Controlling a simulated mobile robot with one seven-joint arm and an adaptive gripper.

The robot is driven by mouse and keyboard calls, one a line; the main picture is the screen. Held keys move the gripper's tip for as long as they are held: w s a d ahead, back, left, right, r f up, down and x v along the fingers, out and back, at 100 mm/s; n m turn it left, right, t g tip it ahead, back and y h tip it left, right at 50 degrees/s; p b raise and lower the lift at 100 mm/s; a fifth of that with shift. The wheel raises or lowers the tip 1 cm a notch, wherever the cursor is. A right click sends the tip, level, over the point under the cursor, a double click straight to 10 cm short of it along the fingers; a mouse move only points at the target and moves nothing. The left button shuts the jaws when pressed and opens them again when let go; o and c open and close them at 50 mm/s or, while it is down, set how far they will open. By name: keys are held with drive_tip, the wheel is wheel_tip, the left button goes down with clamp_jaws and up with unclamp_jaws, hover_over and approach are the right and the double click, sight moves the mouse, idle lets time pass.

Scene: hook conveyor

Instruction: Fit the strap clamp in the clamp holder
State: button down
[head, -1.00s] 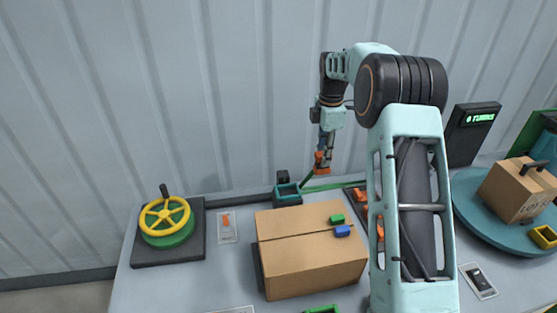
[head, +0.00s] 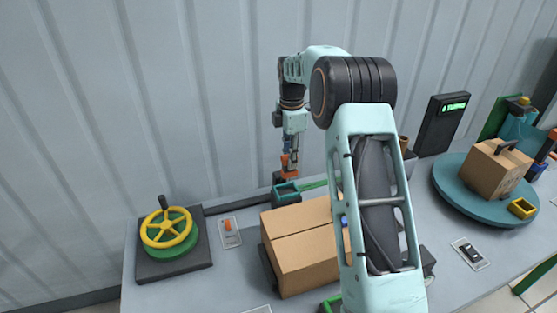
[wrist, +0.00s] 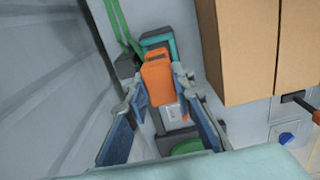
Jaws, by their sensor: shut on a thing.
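The strap clamp (wrist: 157,83) is an orange block in the wrist view, between the fingers of my gripper (wrist: 160,90). My gripper (head: 289,157) is shut on it and points down in the head view, with the orange clamp at its tip. The clamp holder (head: 286,196) is a small teal open-topped box, close to the box's far left corner. The clamp hangs roughly above the holder in the head view. In the wrist view the holder's teal rim (wrist: 155,37) shows behind the clamp, which hides part of it. The remaining height gap is hard to tell.
A green strap (wrist: 113,20) runs beside the holder. A cardboard box (head: 300,258) stands close in front. A yellow handwheel (head: 168,229) and an orange switch (head: 228,225) are at left. A teal turntable (head: 455,190) is at right. The corrugated wall (head: 150,90) is close behind.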

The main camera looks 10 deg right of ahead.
sight(287, 177)
drive_tip(key=shift+a, duration=0.35)
drive_tip(key=shift+s+a+f, duration=0.1)
drive_tip(key=shift+f, duration=0.05)
wheel_tip(287, 177, down, 4)
drive_tip(key=b, duration=0.3)
drive_tip(key=shift+f+b, duration=0.25)
drive_tip(key=shift+b, duration=0.15)
drive_tip(key=shift+f, duration=0.35)
idle(1.0)
drive_tip(key=shift+f+b, duration=0.4)
drive_tip(key=shift+f, duration=0.75)
idle(0.3)
drive_tip(key=c, duration=1.6)
unclamp_jaws()
